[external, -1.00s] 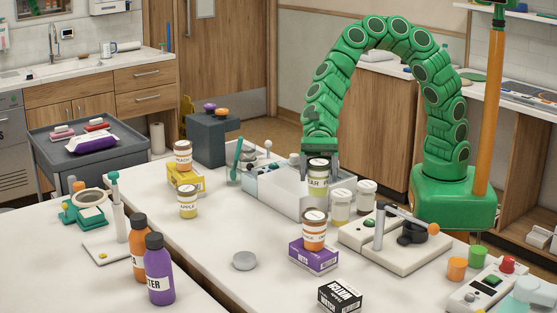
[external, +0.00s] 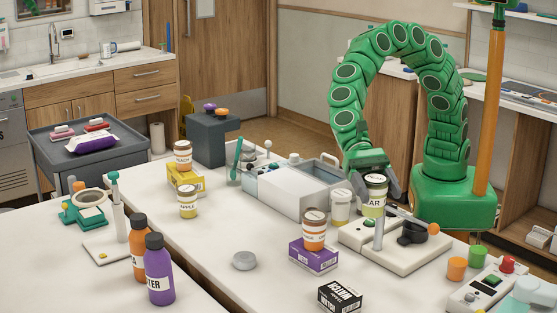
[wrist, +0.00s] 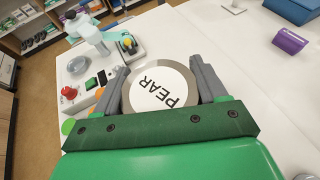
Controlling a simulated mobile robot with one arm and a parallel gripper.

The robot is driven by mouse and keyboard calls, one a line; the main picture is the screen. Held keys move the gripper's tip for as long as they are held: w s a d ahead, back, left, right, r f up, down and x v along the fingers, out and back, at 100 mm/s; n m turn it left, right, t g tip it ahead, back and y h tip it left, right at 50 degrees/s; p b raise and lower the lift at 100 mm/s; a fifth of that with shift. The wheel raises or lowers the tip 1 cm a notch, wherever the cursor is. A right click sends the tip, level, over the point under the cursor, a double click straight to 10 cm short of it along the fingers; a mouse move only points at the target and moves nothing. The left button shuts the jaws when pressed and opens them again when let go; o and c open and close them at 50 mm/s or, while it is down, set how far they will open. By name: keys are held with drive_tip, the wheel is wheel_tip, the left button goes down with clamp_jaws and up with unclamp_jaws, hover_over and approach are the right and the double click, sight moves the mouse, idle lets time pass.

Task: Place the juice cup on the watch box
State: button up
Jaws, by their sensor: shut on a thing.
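My gripper (external: 374,178) is shut on a lidded jar (external: 374,200) with a pale label ending in "AR" and yellow-green contents. In the wrist view its white lid reads "PEAR" (wrist: 160,90), between the two grey fingers (wrist: 163,76). The jar is upright, over or in front of the cream device's back edge; its clearance cannot be told. The black-and-white watch box (external: 339,297) lies at the table's front, its top bare. No other thing is plainly marked as the juice cup.
An orange-labelled jar (external: 314,232) stands on a purple box (external: 313,256). A pale jar (external: 340,207) stands left of the held jar. The cream device (external: 394,246) has an upright post and lever.

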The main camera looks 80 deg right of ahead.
drive_tip(key=w+a+f, duration=0.6)
drive_tip(key=a+f, duration=0.3)
drive_tip(key=a, duration=0.3)
drive_tip(key=shift+f, duration=0.3)
drive_tip(key=shift+w+a+f, duration=0.1)
drive_tip(key=shift+a+f, duration=0.05)
drive_tip(key=shift+f, duration=1.5)
drive_tip(key=shift+f, duration=0.1)
drive_tip(key=o, duration=1.2)
